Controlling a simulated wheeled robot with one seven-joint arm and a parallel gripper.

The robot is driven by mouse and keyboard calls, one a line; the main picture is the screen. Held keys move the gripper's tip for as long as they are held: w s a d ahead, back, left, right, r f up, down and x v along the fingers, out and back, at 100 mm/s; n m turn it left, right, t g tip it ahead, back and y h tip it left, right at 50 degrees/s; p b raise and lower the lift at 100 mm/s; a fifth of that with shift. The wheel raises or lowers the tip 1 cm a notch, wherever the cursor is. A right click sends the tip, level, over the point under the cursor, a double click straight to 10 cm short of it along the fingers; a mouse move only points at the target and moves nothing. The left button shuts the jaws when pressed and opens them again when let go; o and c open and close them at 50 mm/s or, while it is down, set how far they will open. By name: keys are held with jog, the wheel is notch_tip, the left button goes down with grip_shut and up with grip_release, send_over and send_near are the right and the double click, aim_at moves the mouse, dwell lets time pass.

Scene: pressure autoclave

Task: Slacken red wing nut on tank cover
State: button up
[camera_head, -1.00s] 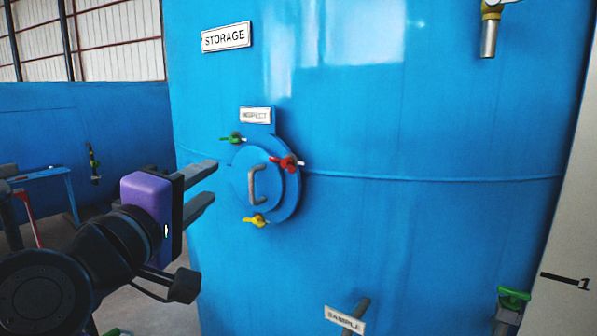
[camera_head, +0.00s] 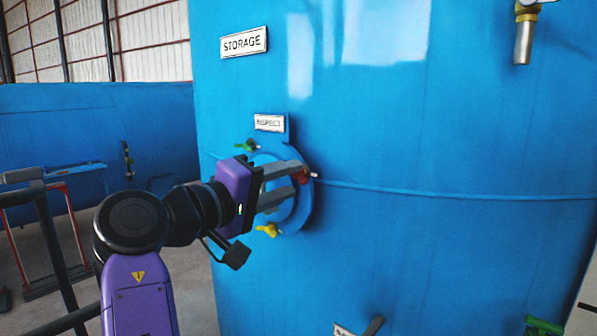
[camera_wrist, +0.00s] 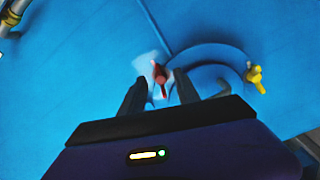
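The red wing nut (camera_head: 303,176) sits at the right rim of the round blue tank cover (camera_head: 299,213), partly hidden behind my gripper in the head view. In the wrist view the red wing nut (camera_wrist: 160,74) lies just beyond and between my fingertips. My gripper (camera_head: 303,174) is open, with its two fingers apart and pointing at the cover. The wrist view also shows my gripper (camera_wrist: 158,84) with a gap between the fingers. I cannot tell whether a finger touches the nut.
A green wing nut (camera_head: 247,145) is at the cover's upper left and a yellow one (camera_head: 268,230) at its bottom. The cover's handle (camera_wrist: 222,88) is beside my right finger in the wrist view. A rail (camera_head: 50,230) stands at the left.

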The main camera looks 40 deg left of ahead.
aim_at(298, 174)
jog(key=shift+w+p, duration=0.3)
jog(key=shift+w, duration=1.05)
grip_shut()
jog(key=shift+f+m+b, duration=0.25)
jog(key=shift+m+b, duration=0.15)
jog(key=shift+b, duration=0.35)
jog(key=shift+r+m+b, duration=0.1)
jog(key=shift+m+b, duration=0.6)
jog(key=shift+m, duration=0.1)
grip_release()
jog(key=shift+r+p, duration=0.1)
jog(key=shift+p, duration=0.25)
